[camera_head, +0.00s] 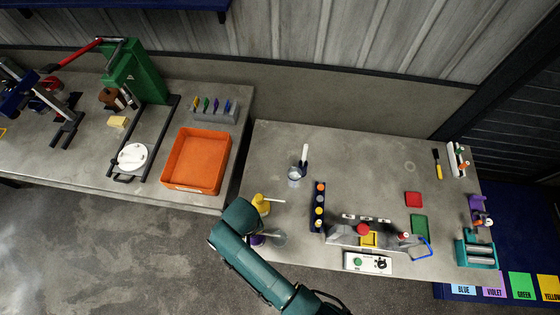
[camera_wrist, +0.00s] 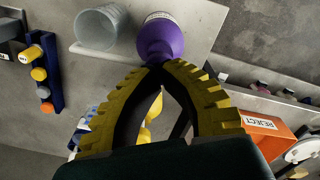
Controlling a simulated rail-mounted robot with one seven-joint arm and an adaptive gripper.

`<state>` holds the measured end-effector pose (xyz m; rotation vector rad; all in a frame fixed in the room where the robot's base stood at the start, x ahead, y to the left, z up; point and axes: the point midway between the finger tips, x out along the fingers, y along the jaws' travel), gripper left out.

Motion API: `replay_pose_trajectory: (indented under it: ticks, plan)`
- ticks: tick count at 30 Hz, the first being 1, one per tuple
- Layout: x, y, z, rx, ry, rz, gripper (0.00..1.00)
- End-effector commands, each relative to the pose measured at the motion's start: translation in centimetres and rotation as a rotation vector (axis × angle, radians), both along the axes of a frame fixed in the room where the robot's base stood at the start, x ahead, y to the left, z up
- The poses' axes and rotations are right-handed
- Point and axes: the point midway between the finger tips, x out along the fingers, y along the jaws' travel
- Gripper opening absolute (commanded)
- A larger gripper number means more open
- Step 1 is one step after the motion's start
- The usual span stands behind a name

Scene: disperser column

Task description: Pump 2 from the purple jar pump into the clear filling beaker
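The purple jar pump (camera_wrist: 160,40) is at the top centre of the wrist view, just beyond my fingertips. In the head view only a purple part (camera_head: 257,240) shows beside my arm, which hides the rest. The clear filling beaker (camera_wrist: 98,28) stands next to it, to its left in the wrist view; in the head view it is a pale round shape (camera_head: 280,239) near the table edge. My gripper (camera_wrist: 160,67) has its ribbed yellow fingers brought together at the tips, with nothing seen held. Whether the tips touch the purple pump I cannot tell.
A yellow pump (camera_head: 261,204) stands close to my wrist. A small vessel (camera_head: 294,174) with a tool and a dark blue rack (camera_head: 318,207) of coloured caps lie beyond. An orange tray (camera_head: 197,160) is on the left bench. The table's middle back is clear.

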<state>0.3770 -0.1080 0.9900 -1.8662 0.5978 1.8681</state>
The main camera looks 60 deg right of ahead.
Motion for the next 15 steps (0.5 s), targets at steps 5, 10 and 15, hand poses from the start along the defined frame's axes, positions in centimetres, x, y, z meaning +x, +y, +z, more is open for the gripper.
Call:
replay_pose_trajectory:
  ticks: [5, 10, 15]
  plan:
    - [0.0, 0.0, -0.8, 0.000, 0.000, 0.000, 0.00]
    - [0.0, 0.0, -1.4, 0.000, -0.001, 0.000, 0.00]
    - [0.0, 0.0, -2.0, 0.000, 0.000, 0.000, 0.00]
